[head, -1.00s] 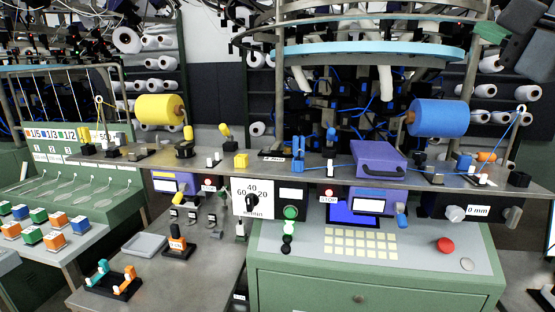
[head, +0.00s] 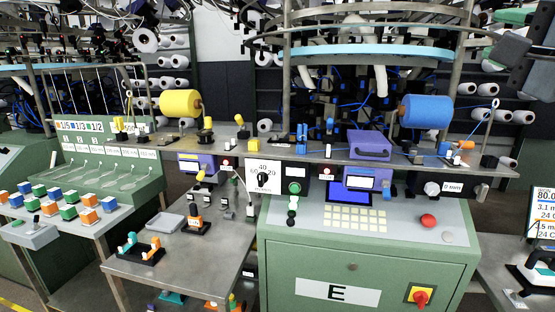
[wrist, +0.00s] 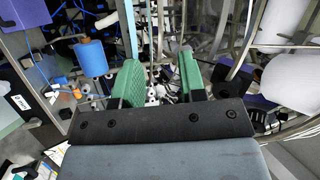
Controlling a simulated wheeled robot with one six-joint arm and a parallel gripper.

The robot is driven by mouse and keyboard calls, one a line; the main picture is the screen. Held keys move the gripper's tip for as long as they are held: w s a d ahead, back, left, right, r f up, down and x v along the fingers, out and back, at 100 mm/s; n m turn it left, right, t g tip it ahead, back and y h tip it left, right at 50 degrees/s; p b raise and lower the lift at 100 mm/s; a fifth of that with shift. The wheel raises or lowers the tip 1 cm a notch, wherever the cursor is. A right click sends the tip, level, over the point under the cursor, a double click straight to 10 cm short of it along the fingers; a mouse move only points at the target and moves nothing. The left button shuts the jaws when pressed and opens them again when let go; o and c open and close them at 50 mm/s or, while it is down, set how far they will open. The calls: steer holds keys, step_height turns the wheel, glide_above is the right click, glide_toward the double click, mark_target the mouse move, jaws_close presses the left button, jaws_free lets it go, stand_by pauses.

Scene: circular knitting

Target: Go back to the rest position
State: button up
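My gripper (wrist: 162,82) shows in the wrist view with its two green fingers spread apart and nothing held between them. In the head view, part of my arm and a green finger (head: 514,15) show at the top right corner, high above the workplace and away from the shelf. The fingertips are cut off or hard to make out there. The knitting machine (head: 365,240) with its green cabinet stands in front of me. In the wrist view, a blue yarn cone (wrist: 91,58) is left of the fingers, apart from them.
A metal shelf (head: 340,155) crosses the scene, bearing a yellow cone (head: 180,103), a blue cone (head: 427,111) and a purple box (head: 369,144). A steel side table (head: 170,268) holds a grey tray (head: 165,222). A scale-like device (head: 535,275) stands at the far right.

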steer(key=w+d+f+g+h, duration=0.1)
steer(key=f+g, duration=0.2)
steer(key=f, duration=0.5)
steer(key=w+d+f+g+h+p, duration=0.1)
steer(key=w+d+f+g, duration=0.1)
steer(key=f, duration=0.5)
steer(key=w+d+f+g+h, duration=0.1)
steer(key=f+g, duration=0.2)
steer(key=f, duration=0.5)
steer(key=a+f+n+g+p, duration=0.2)
steer(key=a+f+n+g, duration=0.25)
steer(key=f, duration=0.85)
steer(key=s+a+f+n+g+p, duration=0.3)
steer(key=s+a+f+n+g, duration=0.2)
steer(key=s+a+f+n, duration=0.2)
steer(key=shift+s+a+f+n, duration=0.15)
steer(key=shift+a+f+n, duration=1)
steer(key=shift+a+f, duration=1.2)
steer(key=shift+a+r, duration=0.25)
steer(key=shift+r, duration=0.05)
